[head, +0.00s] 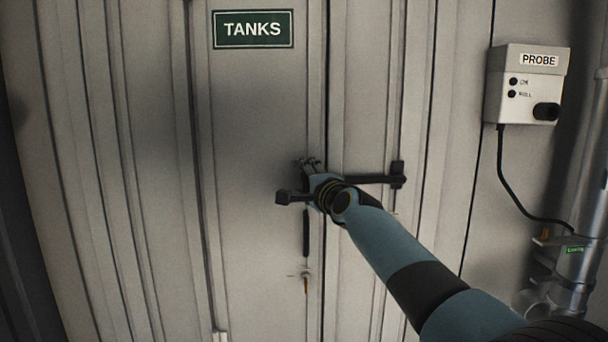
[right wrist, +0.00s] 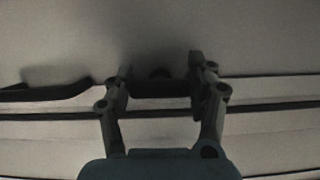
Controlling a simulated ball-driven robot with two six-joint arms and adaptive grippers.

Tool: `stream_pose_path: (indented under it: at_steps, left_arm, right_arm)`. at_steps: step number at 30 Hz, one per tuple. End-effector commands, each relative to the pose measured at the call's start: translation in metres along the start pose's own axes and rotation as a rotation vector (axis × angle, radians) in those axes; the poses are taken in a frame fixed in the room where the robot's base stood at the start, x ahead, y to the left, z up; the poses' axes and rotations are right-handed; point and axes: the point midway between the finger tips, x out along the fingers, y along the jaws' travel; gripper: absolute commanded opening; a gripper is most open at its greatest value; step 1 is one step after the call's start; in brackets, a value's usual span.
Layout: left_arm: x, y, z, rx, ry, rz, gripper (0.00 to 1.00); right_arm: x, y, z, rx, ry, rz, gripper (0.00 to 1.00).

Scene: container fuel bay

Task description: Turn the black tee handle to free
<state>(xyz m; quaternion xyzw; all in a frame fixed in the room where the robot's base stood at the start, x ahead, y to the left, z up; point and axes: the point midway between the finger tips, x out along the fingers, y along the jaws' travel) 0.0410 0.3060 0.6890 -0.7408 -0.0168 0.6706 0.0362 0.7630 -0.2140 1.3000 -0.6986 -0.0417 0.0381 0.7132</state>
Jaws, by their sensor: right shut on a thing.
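My right gripper (head: 311,163) reaches in from the lower right to the seam of the grey doors, under the TANKS sign. In the right wrist view its two fingers (right wrist: 160,80) are closed on a black piece (right wrist: 158,89), which I take to be the tee handle. In the head view a black bar end (head: 289,197) sticks out left of my gripper and a black bar (head: 368,180) runs right to a bracket. My wrist hides the middle, so I cannot tell how these parts join. My left gripper is not in view.
At the right are a PROBE box (head: 510,95) with a black cable and a metal pipe (head: 588,225). The left door (head: 255,120) is mostly bare.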

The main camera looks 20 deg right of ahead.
Motion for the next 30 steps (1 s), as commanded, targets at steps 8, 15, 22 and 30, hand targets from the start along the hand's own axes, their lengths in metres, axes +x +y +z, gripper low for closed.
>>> stream_pose_path:
  at_steps: [8, 15, 22, 30]
  left_arm:
    - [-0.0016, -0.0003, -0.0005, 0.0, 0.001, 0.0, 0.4]
    - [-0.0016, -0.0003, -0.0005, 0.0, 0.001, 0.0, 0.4]
    - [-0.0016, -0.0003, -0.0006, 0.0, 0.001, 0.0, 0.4]
    - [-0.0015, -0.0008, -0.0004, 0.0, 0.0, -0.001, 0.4]
  right_arm:
    - [0.0005, -0.0034, -0.0006, -0.036, 0.002, 0.007, 0.24]
    - [0.0005, -0.0035, -0.0006, -0.039, 0.002, 0.007, 0.24]
    - [0.0004, -0.0032, -0.0005, -0.038, 0.001, 0.008, 0.73]
    - [0.0002, -0.0013, -0.0002, -0.036, 0.0, 0.011, 0.81]
